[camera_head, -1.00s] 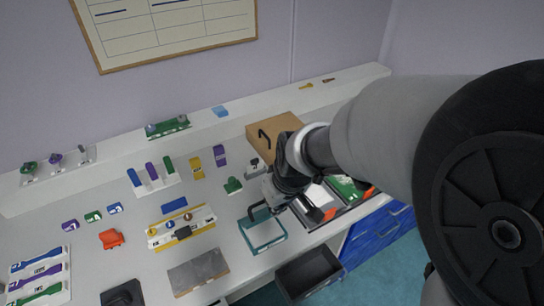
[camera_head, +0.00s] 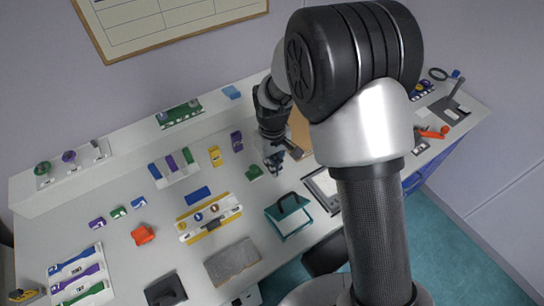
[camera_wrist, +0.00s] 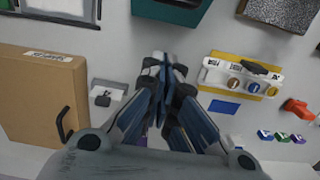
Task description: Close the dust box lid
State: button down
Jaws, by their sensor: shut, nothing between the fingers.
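A brown box (camera_head: 301,133) with a black handle is at the back of the bench, mostly hidden behind my arm. Its broad face (camera_wrist: 30,100) and handle show at left in the wrist view. A teal box (camera_head: 288,222) with a dark handle is near the front edge; part of it (camera_wrist: 172,14) shows at the wrist view's top. No readable label tells me which is the dust box, and I cannot tell how its lid stands. My gripper (camera_head: 275,166) is shut and empty above the bench, between the two; its fingers (camera_wrist: 166,70) point toward the teal box's side.
A yellow-and-white rack (camera_head: 208,217) is left of the teal box, with a grey slab (camera_head: 233,263) in front. A small green piece (camera_head: 254,172) lies close to my gripper. A dark bin (camera_head: 322,256) is below the front edge.

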jog(key=shift+s+d+f+b, duration=0.1)
jog(key=shift+s+d+f, duration=0.25)
jog(key=shift+s+f, duration=0.25)
jog(key=shift+s+d+f+b, duration=0.1)
jog(key=shift+s+d+f, duration=0.35)
jog(key=shift+f, duration=0.3)
jog(key=shift+s+d+f+b, duration=0.1)
jog(key=shift+s+d+f, duration=0.15)
jog(key=shift+s+f, duration=0.4)
